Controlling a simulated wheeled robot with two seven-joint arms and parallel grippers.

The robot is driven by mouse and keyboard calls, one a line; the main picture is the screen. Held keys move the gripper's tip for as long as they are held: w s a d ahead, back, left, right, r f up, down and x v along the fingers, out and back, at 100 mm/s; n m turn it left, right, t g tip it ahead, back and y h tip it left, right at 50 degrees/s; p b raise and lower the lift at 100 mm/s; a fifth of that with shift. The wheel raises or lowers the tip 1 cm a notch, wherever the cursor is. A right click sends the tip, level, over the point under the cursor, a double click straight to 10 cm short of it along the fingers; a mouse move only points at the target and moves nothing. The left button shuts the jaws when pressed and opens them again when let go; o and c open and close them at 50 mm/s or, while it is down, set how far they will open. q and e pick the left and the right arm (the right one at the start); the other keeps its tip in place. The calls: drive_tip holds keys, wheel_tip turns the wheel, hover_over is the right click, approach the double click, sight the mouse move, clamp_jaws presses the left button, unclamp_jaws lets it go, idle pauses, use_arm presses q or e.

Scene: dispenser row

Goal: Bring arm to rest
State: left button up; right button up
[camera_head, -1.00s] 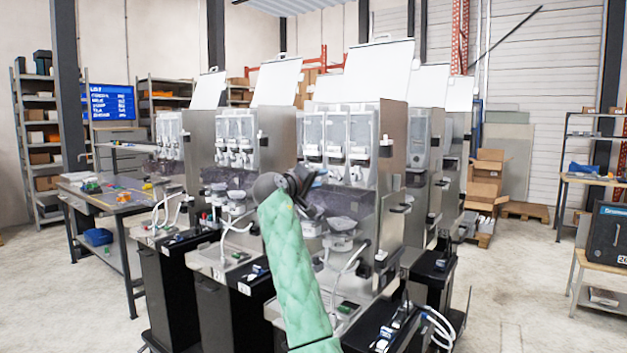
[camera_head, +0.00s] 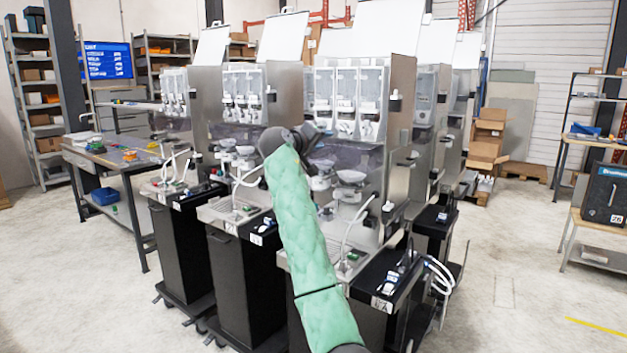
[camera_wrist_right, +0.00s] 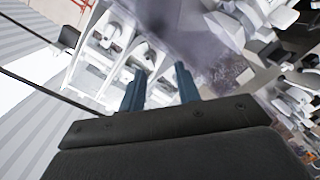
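My right arm, in a green padded cover, rises from the bottom middle of the head view. Its right gripper (camera_head: 312,134) is at the top of the arm, in front of the nearest dispenser (camera_head: 402,150). In the right wrist view the two blue fingers (camera_wrist_right: 161,90) stand apart with a gap between them. Nothing shows between them. White and clear dispenser parts lie beyond the fingertips. My left gripper is not in either view.
Several dispensers stand in a row on black cabinets (camera_head: 178,255). A grey worktable (camera_head: 128,168) is at the left, and a wooden stand with a black box (camera_head: 606,197) is at the right. Cardboard boxes (camera_head: 487,140) are stacked behind. Floor in front (camera_head: 500,300) is clear.

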drive_tip(key=s+r+m+y, duration=0.2)
drive_tip(key=s+r+y, duration=0.4)
drive_tip(key=s, duration=0.4)
drive_tip(key=s+d+f+g+y, duration=0.1)
drive_tip(key=s+d+f+y, duration=0.1)
drive_tip(key=s+f, duration=0.85)
drive_tip(key=s+d+f+n+g+y, duration=0.15)
drive_tip(key=s+f, duration=0.45)
drive_tip(key=f, duration=1)
drive_tip(key=s+d+f+m+g+y, duration=0.1)
drive_tip(key=s+d+f+g+y, duration=0.15)
drive_tip(key=s+f, duration=0.8)
drive_tip(key=s+d+f+g, duration=0.2)
drive_tip(key=s+f+g, duration=0.1)
drive_tip(key=s+f, duration=1.3)
drive_tip(key=s+d+f+g, duration=0.3)
drive_tip(key=s+f, duration=1.4)
drive_tip(key=shift+s+g, duration=0.15)
drive_tip(key=shift+g, duration=0.25)
